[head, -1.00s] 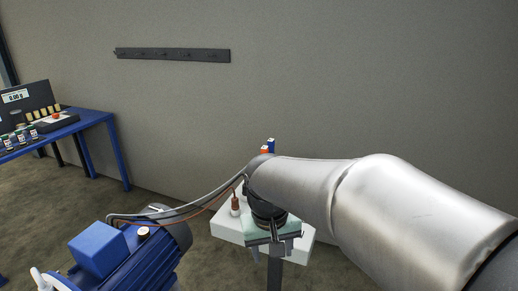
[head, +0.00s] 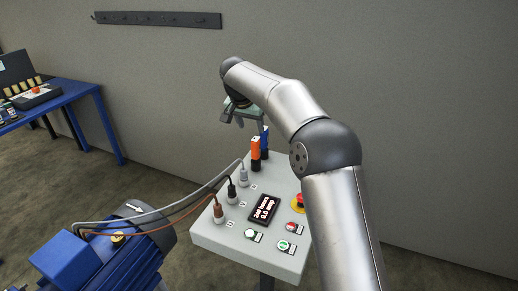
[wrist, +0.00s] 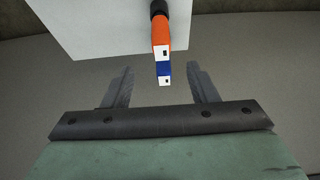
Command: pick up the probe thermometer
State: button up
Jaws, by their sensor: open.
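Two handheld devices stand at the far edge of the control box; I cannot tell for certain which is the probe thermometer. One is an orange device (head: 255,152) with a white end and dark lower part, and it also shows in the wrist view (wrist: 161,35). The other is a blue device (head: 265,139) with a white end, just behind it, and it also shows in the wrist view (wrist: 164,70). My gripper (head: 233,121) is open and empty, above and beyond the box. In the wrist view the blue device appears between the fingertips, apart from them.
The white control box (head: 207,237) has cable plugs (head: 219,213), a display (head: 263,208), buttons and a red emergency stop (head: 299,202). Cables run to a blue motor (head: 105,255). A blue table (head: 85,100) stands at left; a dark hook rail (head: 158,19) is on the wall.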

aim_at(255, 140)
jog(key=p+x, duration=0.1)
jog(key=x, duration=0.6)
jog(key=shift+w+f, duration=0.1)
jog(key=shift+w, duration=0.05)
jog(key=shift+p+x, duration=1.2)
jog(key=shift+x, duration=1.55)
jog(key=shift+a, duration=0.1)
jog(key=shift+c, duration=0.3)
jog(key=c, duration=1)
